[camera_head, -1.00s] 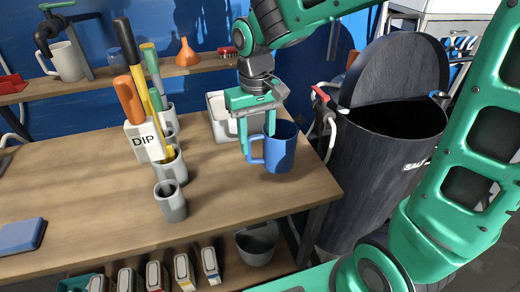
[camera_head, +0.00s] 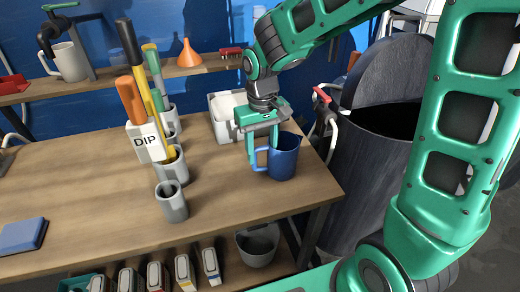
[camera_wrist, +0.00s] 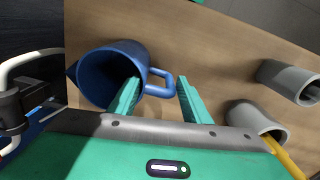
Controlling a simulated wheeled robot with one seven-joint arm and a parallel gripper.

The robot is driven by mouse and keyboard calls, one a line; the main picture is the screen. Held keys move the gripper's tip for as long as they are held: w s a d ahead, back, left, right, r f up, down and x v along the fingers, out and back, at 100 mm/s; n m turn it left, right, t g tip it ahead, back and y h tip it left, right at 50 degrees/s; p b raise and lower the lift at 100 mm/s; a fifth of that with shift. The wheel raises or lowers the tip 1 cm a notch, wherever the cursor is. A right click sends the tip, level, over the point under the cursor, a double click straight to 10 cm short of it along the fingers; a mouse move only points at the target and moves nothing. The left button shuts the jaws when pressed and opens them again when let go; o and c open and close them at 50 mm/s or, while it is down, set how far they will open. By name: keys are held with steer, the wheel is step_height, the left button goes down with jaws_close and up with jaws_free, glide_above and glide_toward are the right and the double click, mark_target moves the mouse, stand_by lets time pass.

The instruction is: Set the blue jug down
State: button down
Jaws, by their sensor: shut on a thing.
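The blue jug (camera_head: 284,158) is upright at the right end of the wooden table (camera_head: 110,210), with its handle toward the left. Its base looks at or very near the tabletop; I cannot tell for certain that it touches. My gripper (camera_head: 262,150) is at the handle side of the jug and shut on it. In the wrist view the jug (camera_wrist: 98,78) opens toward the camera, and its handle lies between the two fingers of my gripper (camera_wrist: 160,98).
A white bin (camera_head: 226,128) stands behind the jug. Grey cups, one small cup (camera_head: 171,203) and others holding tools, stand to the left, with a box marked DIP (camera_head: 147,141). A large dark barrel (camera_head: 360,190) is beyond the right edge. The table's front middle is clear.

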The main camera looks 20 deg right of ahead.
steer(key=c, duration=1)
jaws_free()
steer(key=shift+r, duration=0.1)
step_height(320, 180, up, 12)
steer(key=shift+r, duration=0.1)
steer(key=s+d+f+m, duration=0.15)
steer(key=s+d, duration=0.25)
steer(key=d, duration=0.4)
steer(key=s+d+m, duration=0.2)
steer(key=s+d, duration=0.2)
steer(key=d, duration=0.3)
steer(key=s+d+f+m, duration=0.1)
steer(key=s+d, duration=0.2)
steer(key=s, duration=0.2)
steer(key=s+d+f+m, duration=0.2)
steer(key=s, duration=0.2)
steer(key=s+d+f+m, duration=0.1)
steer(key=s+d, duration=0.2)
steer(key=s, duration=0.2)
steer(key=shift+s+d+f, duration=0.35)
